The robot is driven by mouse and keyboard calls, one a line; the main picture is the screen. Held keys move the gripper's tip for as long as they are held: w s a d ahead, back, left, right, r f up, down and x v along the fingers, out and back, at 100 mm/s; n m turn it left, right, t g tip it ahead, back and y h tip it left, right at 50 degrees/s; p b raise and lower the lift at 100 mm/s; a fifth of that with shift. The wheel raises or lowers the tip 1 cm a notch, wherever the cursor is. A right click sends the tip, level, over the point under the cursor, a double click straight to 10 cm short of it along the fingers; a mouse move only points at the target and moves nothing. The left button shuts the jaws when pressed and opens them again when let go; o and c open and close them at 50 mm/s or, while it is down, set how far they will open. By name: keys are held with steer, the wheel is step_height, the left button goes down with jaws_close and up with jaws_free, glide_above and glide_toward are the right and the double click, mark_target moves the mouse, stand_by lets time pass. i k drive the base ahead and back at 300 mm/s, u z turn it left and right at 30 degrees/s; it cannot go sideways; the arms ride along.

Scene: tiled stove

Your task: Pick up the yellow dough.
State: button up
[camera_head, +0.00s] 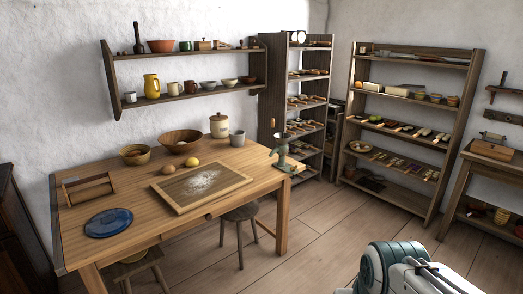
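Two small round lumps lie on the wooden table (90,215), behind the framed board. The right one, a yellow lump (192,161), looks like the yellow dough. The left one, a paler tan lump (167,169), sits close beside it. Both are small in view, so their exact kind is hard to tell. Part of my own arm, white and teal, shows at the lower right, well away from the table. My gripper's fingertips cannot be made out.
A floured framed board (201,186), a blue plate (109,222), a wooden rack (88,187), bowls (180,141), a lidded jar (219,125) and a grey cup (237,138) stand on the table. Stools (240,213) stand by it. Open floor (330,225) lies between table and shelves (410,130).

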mark_target(191, 162)
steer(key=u, duration=0.2)
steer(key=i, duration=2)
steer(key=u, duration=0.6)
steer(key=i, duration=1.35)
steer(key=u, duration=0.1)
